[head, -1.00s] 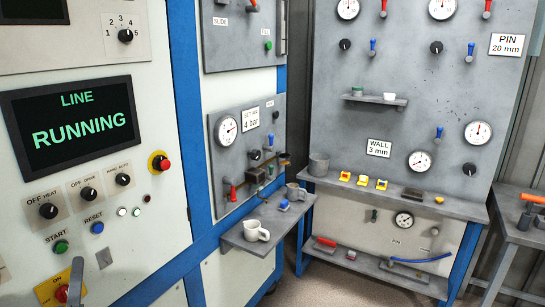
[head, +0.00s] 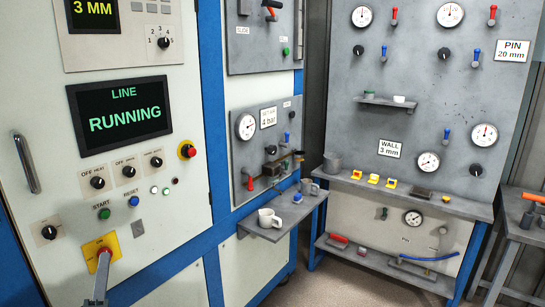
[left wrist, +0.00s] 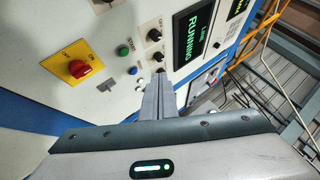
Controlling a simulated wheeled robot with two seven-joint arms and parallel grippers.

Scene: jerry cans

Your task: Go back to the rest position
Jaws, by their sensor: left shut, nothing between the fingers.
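My left gripper (head: 103,262) comes up from the bottom left of the head view, its narrow grey fingers together and empty. It appears in front of the yellow plate (head: 91,246) with the red rotary switch. In the left wrist view the closed fingers (left wrist: 160,82) point at the machine panel, with the red switch (left wrist: 77,68) to their left. I cannot tell how far the tips are from the panel; no contact shows. My right gripper is in neither view.
The control panel with the LINE RUNNING screen (head: 120,111) fills the left side. A grey shelf (head: 262,233) with a white jug (head: 269,218) juts out from it. A gauge board (head: 440,60) stands at the back right. Some floor (head: 300,287) is bare.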

